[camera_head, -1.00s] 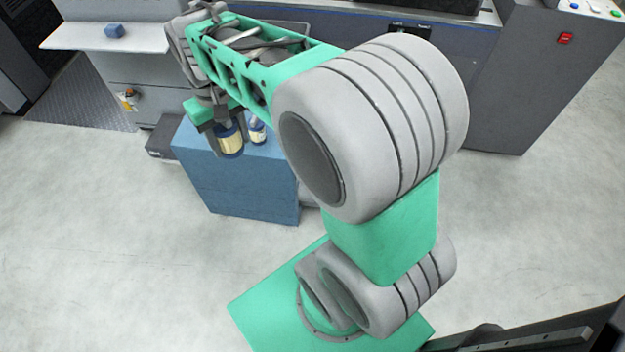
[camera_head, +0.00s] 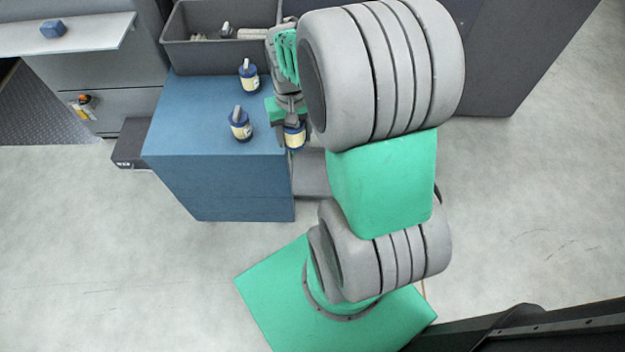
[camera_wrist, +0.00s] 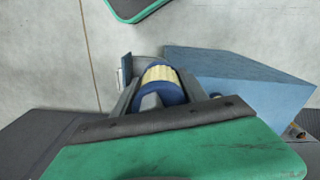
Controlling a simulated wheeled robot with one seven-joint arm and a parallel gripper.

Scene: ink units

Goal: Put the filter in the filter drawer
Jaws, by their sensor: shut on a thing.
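My gripper (camera_head: 290,117) is shut on a filter (camera_head: 294,136), a blue canister with a cream-yellow band. In the wrist view the filter (camera_wrist: 160,76) sits between the two fingers, its blue end toward the camera. In the head view it is at the right edge of the blue cabinet (camera_head: 228,178). Two similar blue-and-cream canisters, one (camera_head: 240,124) near the front and one (camera_head: 248,76) farther back, stand on the cabinet's top. I cannot tell for certain which part is the filter drawer.
A grey bin (camera_head: 205,58) with loose items stands behind the blue cabinet. A low grey part (camera_head: 312,172), partly hidden by my arm, is right of it. A dark box (camera_head: 132,143) is on the left. A shelf (camera_head: 90,32) holds a blue block (camera_head: 53,29). The floor in front is clear.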

